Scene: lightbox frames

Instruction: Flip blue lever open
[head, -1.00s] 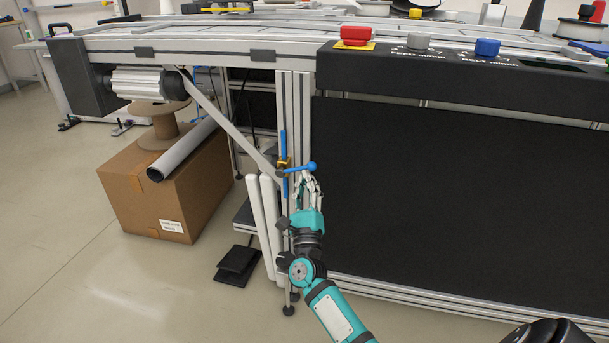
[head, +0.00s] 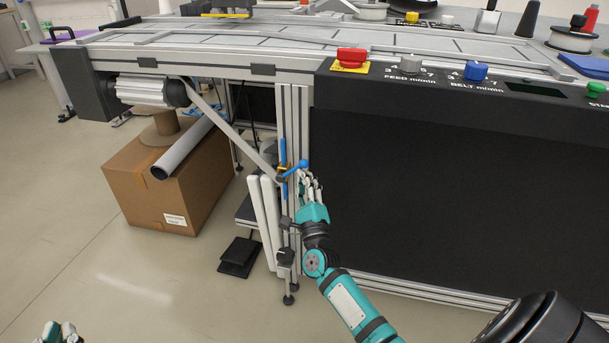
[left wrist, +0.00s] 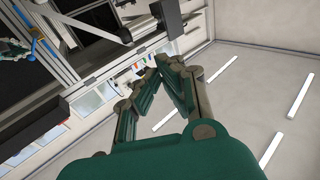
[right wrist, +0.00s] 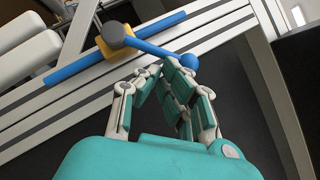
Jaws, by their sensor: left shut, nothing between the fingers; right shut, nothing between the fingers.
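The blue lever (head: 295,168) has a ball end and turns on a yellow valve body (head: 283,170) on a blue pipe at the machine's frame post. It points up and to the right. In the right wrist view the lever (right wrist: 152,47) runs from a grey hub to its ball, and the pipe (right wrist: 70,75) crosses behind. My right gripper (head: 311,180) is shut and empty just below the ball. Its fingertips (right wrist: 170,66) are close beside the ball; I cannot tell whether they touch. My left gripper (head: 58,328) is shut and empty, low at the left, away from the lever.
A black panel (head: 420,200) fills the machine's front to the right. White bars (head: 262,215) and a black pedal (head: 240,256) are by the post. A cardboard box (head: 150,195) with a rolled tube stands left. The floor in front is clear.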

